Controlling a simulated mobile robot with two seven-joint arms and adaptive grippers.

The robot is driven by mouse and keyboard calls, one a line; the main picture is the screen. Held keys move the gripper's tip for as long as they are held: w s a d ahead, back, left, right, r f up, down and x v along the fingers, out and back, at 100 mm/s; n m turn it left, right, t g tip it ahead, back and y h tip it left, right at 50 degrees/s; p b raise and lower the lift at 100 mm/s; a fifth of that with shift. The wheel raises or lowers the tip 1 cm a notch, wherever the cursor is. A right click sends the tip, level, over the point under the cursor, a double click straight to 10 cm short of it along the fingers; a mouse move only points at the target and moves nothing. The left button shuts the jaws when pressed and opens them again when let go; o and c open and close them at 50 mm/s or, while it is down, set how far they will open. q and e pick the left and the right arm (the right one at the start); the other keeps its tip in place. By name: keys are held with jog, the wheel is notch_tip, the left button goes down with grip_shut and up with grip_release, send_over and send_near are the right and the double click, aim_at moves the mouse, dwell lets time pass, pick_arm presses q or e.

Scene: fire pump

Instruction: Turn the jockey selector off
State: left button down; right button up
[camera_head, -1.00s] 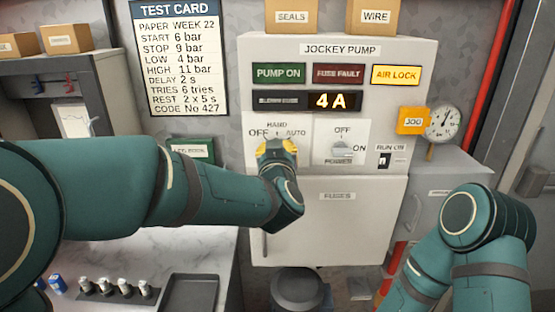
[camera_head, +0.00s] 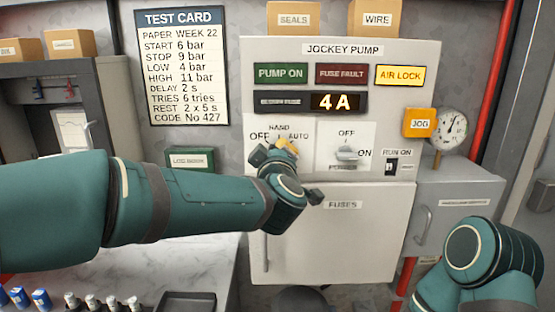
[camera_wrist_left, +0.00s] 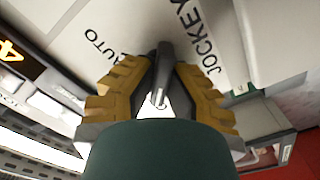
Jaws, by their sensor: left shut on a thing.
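The jockey selector is on the left of the jockey pump panel (camera_head: 338,60), under the labels OFF, HAND and AUTO. In the left wrist view its grey lever knob (camera_wrist_left: 163,70) sits between the yellow fingers of my left gripper (camera_wrist_left: 160,95), which is shut on it. In the head view my left gripper (camera_head: 285,147) is at the selector and its arm hides most of the knob, so I cannot tell which label it points to. My right arm is at the lower right of the head view; its gripper is out of frame.
The power switch (camera_head: 346,155) is just right of the selector, with the run-on switch (camera_head: 391,165) beyond it. A yellow JOG box (camera_head: 419,122) and gauge (camera_head: 450,129) are further right. The fuses door (camera_head: 340,235) is below. The AIR LOCK lamp (camera_head: 400,75) is lit yellow.

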pick_arm(q)
jog(key=shift+a+r+n, duration=0.1)
jog(key=shift+r+n, duration=0.15)
jog(key=shift+n, duration=0.05)
jog(key=c, duration=1.1)
grip_release()
jog(key=shift+o, duration=0.5)
jog(key=shift+w+f, duration=0.15)
jog(key=shift+w, duration=0.05)
jog(key=shift+s, duration=0.15)
jog(key=s, duration=1.1)
jog(key=shift+s, duration=0.4)
